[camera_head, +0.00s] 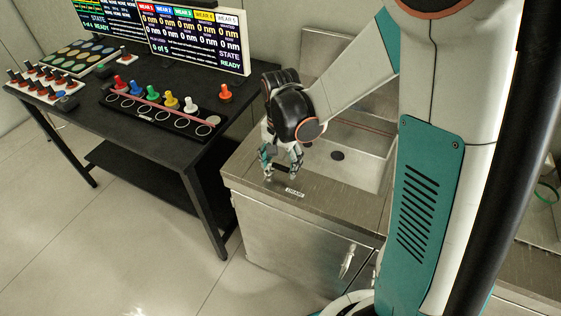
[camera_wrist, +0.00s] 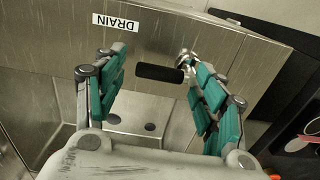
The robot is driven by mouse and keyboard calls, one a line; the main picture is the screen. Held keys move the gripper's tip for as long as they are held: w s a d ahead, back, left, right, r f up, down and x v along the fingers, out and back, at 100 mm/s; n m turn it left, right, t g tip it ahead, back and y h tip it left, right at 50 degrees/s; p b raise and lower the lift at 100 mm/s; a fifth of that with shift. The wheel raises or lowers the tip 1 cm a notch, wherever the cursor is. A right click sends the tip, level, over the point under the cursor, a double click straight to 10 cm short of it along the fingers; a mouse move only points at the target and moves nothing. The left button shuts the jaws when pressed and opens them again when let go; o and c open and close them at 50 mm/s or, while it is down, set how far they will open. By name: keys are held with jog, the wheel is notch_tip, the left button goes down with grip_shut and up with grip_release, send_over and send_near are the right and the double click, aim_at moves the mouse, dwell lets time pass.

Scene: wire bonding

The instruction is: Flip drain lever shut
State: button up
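The drain lever (camera_wrist: 160,73) has a black cylindrical grip and a shiny metal pivot at its right end in the wrist view. The grip lies sideways across the picture, close to the DRAIN label (camera_wrist: 116,22). My gripper (camera_wrist: 156,62) is open, with its teal-padded fingers on either side of the lever. The right fingertip is close to the pivot; I cannot tell whether it touches. In the head view my gripper (camera_head: 281,172) points down over the sink's front ledge, just behind the DRAIN label (camera_head: 295,192), and largely hides the lever.
The steel sink basin (camera_head: 350,160) with a dark drain hole (camera_head: 337,155) lies beside my gripper. A black table (camera_head: 165,145) with colored pegs and screens stands to the left. A cabinet handle (camera_head: 347,262) sticks out below the ledge.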

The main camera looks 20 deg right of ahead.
aim_at(280, 166)
notch_tip(280, 166, up, 12)
dwell(0.7)
dwell(0.4)
jog(key=s+r+n+t, duration=0.2)
jog(key=s+n+t, duration=0.1)
jog(key=s, duration=0.4)
jog(key=s+d+r+n+t, duration=0.1)
jog(key=s+r+n+t, duration=0.2)
jog(key=s+n, duration=0.3)
jog(key=shift+s+d+t, duration=0.2)
jog(key=shift+s+t, duration=0.3)
jog(key=shift+s, duration=0.35)
jog(key=shift+r, duration=0.1)
